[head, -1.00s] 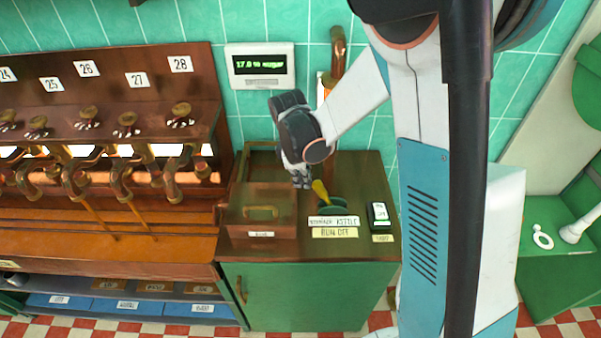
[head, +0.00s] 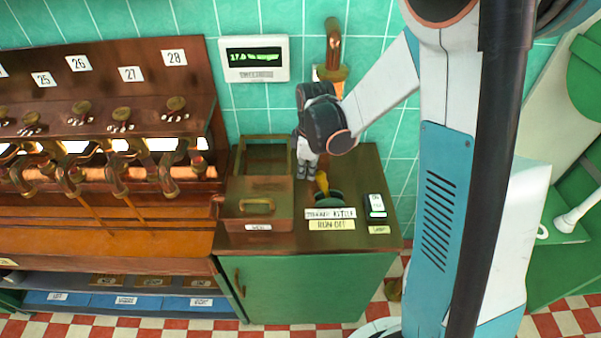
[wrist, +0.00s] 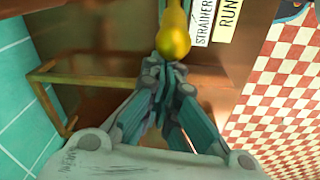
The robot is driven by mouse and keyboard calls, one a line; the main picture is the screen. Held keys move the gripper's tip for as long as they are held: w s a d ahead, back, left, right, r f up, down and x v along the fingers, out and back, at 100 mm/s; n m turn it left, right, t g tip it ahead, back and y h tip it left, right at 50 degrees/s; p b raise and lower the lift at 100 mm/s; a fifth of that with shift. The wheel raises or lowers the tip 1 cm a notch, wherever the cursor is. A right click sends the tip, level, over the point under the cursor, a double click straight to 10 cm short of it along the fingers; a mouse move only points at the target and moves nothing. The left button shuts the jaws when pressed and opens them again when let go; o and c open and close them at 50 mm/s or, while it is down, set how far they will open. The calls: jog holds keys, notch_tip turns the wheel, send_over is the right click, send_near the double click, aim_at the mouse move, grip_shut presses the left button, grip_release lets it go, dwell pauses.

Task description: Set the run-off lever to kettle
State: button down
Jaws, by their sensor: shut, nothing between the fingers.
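The run-off lever (head: 321,183) has a yellow handle on a dark green round base, on top of the green cabinet. It stands nearly upright, leaning slightly left and back. Its plate (head: 330,213) reads strainer and kettle, with a run-off label (head: 332,225) below. In the wrist view the lever's rounded yellow knob (wrist: 173,40) sits just beyond my fingertips. My gripper (head: 308,175) is shut and empty, pointing down close to the left of the handle. Whether it touches the handle cannot be told.
A wooden box (head: 258,205) with a brass handle stands left of the lever. A switch (head: 376,207) is to its right. A copper pipe (head: 333,45) runs down the tiled wall behind, beside a display (head: 254,60). Brass taps line the bench at left.

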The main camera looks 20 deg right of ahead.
jog(key=s+d+r+t+y+b, duration=0.1)
jog(key=s+d+y+b, duration=0.2)
jog(key=d, duration=0.7)
jog(key=shift+s+t+y, duration=0.2)
jog(key=shift+t+y, duration=0.2)
jog(key=shift+y, duration=0.8)
jog(key=shift+d, duration=0.2)
jog(key=shift+r, duration=0.1)
